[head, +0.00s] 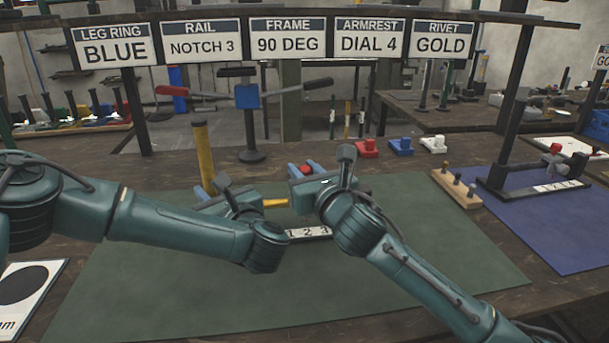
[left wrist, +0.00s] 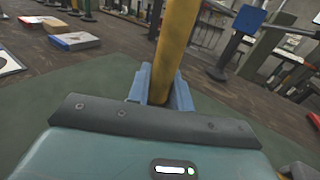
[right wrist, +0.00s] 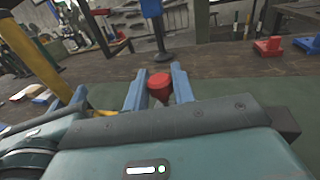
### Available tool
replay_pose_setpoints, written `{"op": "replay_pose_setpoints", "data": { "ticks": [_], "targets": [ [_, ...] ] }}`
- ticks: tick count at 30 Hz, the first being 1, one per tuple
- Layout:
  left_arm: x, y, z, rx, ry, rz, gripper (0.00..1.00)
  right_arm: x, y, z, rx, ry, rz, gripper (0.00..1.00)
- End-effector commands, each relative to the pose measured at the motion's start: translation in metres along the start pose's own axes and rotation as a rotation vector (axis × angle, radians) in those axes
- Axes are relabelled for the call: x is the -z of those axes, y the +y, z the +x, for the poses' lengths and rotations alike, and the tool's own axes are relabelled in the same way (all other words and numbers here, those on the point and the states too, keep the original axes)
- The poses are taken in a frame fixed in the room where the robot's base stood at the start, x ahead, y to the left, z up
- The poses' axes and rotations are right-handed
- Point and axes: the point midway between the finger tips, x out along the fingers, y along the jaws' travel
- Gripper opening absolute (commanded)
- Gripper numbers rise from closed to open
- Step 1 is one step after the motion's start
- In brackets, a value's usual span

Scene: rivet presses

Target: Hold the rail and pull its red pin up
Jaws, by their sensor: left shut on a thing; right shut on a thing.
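The rail shows as a thick yellow upright (head: 201,150) with a dark top and a low yellow bar (head: 276,203) between my grippers. My left gripper (head: 207,194) is shut on the yellow upright; in the left wrist view the upright (left wrist: 175,45) stands between the blue fingers. The red pin (head: 306,169) has a round red head. My right gripper (head: 304,168) is shut on it; in the right wrist view the red head (right wrist: 159,82) sits between the two blue fingers. The pin's lower part and hole are hidden. A white 1-2-3 plate (head: 308,232) lies partly behind my arms.
A green mat (head: 440,240) lies underneath, clear at front and right. Red (head: 367,148), blue (head: 401,147) and white (head: 434,144) blocks sit behind it. A wooden peg holder (head: 458,188) stands at right beside a blue mat (head: 560,225). A dark post with a blue block (head: 247,96) stands behind.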

Motion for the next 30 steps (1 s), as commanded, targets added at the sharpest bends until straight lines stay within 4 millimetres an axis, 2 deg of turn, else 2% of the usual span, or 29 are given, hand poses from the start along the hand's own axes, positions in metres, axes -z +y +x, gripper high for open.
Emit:
{"op": "replay_pose_setpoints", "data": {
  "ticks": [2, 3, 10, 20, 23, 30],
  "targets": [
    [0.001, 0.001, 0.0, -0.002, 0.0, 0.004, 0.0, -0.004, 0.0, 0.0, 0.0, -0.008, 0.003, 0.0],
    [0.001, 0.001, 0.0, -0.002, 0.0, 0.004, 0.0, -0.005, 0.0, 0.0, 0.0, -0.009, 0.003, 0.27],
    [0.001, 0.001, 0.0, -0.003, 0.001, 0.003, 0.0, -0.003, 0.0, 0.0, -0.001, -0.007, 0.003, 0.46],
    [0.001, 0.001, 0.0, -0.003, 0.002, 0.003, 0.0, -0.002, 0.0, -0.004, -0.001, -0.005, 0.001, 0.47],
    [0.001, 0.001, 0.0, -0.004, 0.002, 0.003, 0.0, -0.002, 0.0, -0.014, -0.002, -0.005, 0.001, 0.47],
    [0.001, 0.001, 0.001, -0.004, 0.002, 0.003, 0.0, -0.001, -0.001, -0.061, -0.001, -0.005, -0.001, 0.47]
  ]
}}
